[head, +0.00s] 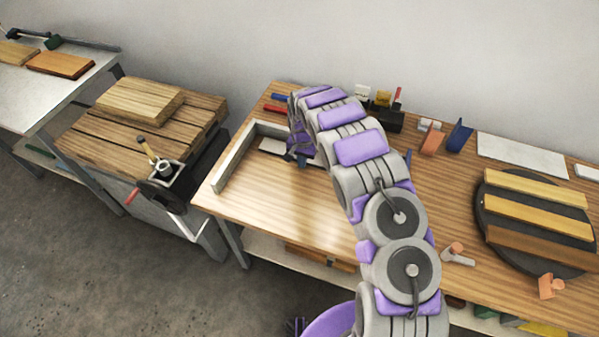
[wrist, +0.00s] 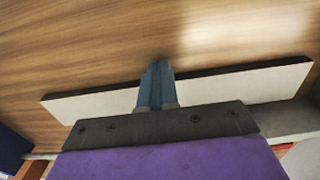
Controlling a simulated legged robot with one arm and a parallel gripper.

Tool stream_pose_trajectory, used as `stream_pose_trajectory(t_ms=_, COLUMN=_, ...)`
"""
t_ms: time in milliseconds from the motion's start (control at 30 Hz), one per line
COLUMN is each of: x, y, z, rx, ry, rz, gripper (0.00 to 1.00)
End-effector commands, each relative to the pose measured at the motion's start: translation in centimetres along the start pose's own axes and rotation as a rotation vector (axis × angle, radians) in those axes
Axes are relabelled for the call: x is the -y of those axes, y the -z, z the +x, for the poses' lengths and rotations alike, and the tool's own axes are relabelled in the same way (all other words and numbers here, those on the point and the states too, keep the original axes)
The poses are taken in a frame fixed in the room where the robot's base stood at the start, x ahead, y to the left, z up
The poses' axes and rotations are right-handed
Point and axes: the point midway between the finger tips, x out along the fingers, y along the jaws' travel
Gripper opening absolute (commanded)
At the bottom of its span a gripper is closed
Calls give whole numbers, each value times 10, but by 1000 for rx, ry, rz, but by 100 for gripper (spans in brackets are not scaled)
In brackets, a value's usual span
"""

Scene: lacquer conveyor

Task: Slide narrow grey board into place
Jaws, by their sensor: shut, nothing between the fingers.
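The narrow grey board (head: 271,146) lies flat on the wooden table inside a grey L-shaped fence (head: 236,158). It runs roughly along the fence's back arm; my gripper hides part of it. In the wrist view the pale board (wrist: 85,104) crosses the picture, its dark long edge facing away from the fence (wrist: 285,120). My gripper (head: 302,162) points down at the board, its fingers shut and empty. In the wrist view the fingers (wrist: 156,72) cross the board's middle and its dark edge. I cannot tell whether they touch it.
Blue and red pieces (head: 275,109) lie behind the fence. A dark round turntable (head: 490,232) with several wooden boards stands at the right. A bench with a clamp (head: 165,170) stands at the left. The table front (head: 270,210) is clear.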

Motion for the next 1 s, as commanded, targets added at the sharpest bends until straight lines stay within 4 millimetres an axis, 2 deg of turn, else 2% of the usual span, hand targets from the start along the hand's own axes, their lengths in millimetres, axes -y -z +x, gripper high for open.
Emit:
stream_pose_trajectory(t_ms=467, x=1, y=17, z=0, rx=0, ry=1, rz=-1, gripper=0)
stream_pose_trajectory(t_ms=667, x=1, y=14, z=-1, rx=1, ry=0, rz=-2, gripper=0)
stream_pose_trajectory(t_ms=1000, x=1, y=-3, z=-1, rx=2, ry=0, rz=-2, gripper=0)
